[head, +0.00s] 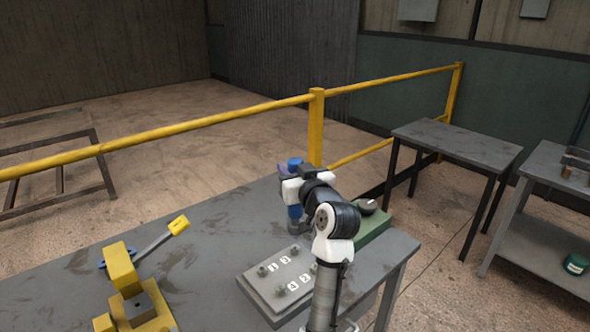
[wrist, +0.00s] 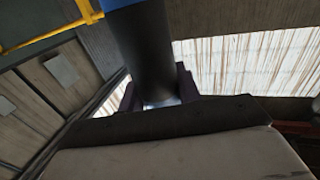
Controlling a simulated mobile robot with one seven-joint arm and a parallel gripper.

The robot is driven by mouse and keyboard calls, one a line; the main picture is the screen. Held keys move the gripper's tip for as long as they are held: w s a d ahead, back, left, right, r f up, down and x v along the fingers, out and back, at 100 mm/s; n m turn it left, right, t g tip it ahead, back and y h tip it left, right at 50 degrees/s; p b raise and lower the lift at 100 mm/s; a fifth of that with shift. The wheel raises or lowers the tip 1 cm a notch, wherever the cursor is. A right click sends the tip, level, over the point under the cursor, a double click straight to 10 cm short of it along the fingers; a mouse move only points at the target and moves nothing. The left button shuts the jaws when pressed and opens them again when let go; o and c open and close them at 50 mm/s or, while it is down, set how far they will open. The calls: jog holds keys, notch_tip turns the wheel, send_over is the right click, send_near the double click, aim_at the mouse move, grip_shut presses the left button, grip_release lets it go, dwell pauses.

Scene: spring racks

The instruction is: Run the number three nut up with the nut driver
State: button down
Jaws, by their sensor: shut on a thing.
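My gripper (head: 289,176) is above the grey table, shut on the nut driver (head: 295,212), which hangs upright. The driver has blue parts above and below the jaws and a dark lower end. In the wrist view its dark shaft (wrist: 150,50) stands between the purple fingers of my gripper (wrist: 159,92). A grey plate (head: 262,290) with several nuts or studs and white number labels lies on the table, nearer than the driver. The driver's tip appears beyond the plate's far edge; my arm hides part of the plate's right side.
A yellow block fixture (head: 122,270) and a yellow-tagged tool (head: 160,240) are on the left of the table (head: 215,262). A green box (head: 372,228) with a dark round thing on it is behind my arm. A yellow rail (head: 220,113) runs behind the table.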

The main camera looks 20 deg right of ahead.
jog(key=shift+r, duration=0.1)
jog(key=shift+f+b, duration=2.3)
jog(key=shift+f, duration=0.5)
jog(key=c, duration=1.7)
grip_release()
grip_shut()
jog(key=shift+f+b, duration=1.15)
jog(key=shift+f, duration=0.25)
